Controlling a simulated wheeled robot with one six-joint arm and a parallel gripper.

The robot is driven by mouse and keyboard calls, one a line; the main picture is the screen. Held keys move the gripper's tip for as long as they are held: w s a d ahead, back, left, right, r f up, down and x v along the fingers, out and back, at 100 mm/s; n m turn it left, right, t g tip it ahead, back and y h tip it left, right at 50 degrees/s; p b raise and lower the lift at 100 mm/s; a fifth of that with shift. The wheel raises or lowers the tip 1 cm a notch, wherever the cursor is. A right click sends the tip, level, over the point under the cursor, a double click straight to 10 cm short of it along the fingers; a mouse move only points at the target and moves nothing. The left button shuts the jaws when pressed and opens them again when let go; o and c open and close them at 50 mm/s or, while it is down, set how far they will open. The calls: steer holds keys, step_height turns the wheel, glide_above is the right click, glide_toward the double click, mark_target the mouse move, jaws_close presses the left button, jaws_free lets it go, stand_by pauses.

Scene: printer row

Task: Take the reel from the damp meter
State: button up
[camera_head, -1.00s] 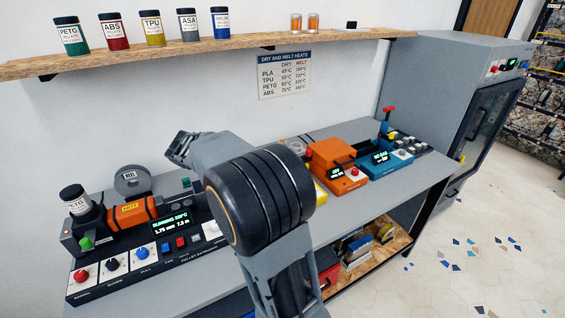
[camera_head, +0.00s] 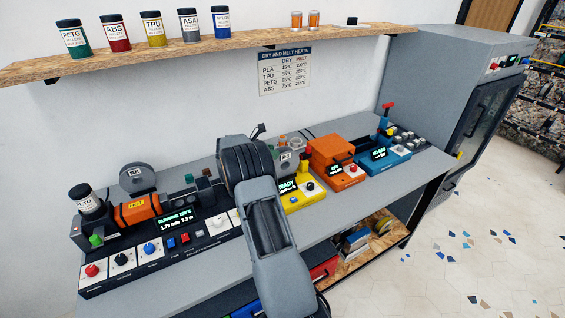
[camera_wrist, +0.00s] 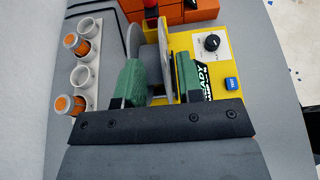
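The damp meter is the yellow unit (camera_head: 304,200) with a lit READY display, between the black extruder line and an orange unit. A grey reel (camera_head: 285,158) with a label stands upright at its back, partly behind my arm. In the wrist view the damp meter (camera_wrist: 205,45) shows with a black knob and a blue button. The reel's pale round flanges (camera_wrist: 163,42) stand edge-on there. My gripper (camera_wrist: 160,82) has its two green-padded fingers apart, one to each side of the reel's near part. Gaps show between the pads, and the gripper seems open.
The orange dryer (camera_head: 335,160) and blue unit (camera_head: 380,158) stand to the right. A rack with orange-filled vials (camera_wrist: 80,72) is close to the left in the wrist view. The extruder (camera_head: 165,230) and another reel (camera_head: 137,178) stand left. A shelf (camera_head: 200,45) hangs above.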

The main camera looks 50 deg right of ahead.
mark_target(285, 153)
steer(key=shift+p+x, duration=1.2)
steer(key=shift+x, duration=1.65)
steer(key=shift+s+d+f, duration=0.15)
steer(key=shift+d, duration=0.25)
steer(key=shift+c, duration=0.4)
jaws_close()
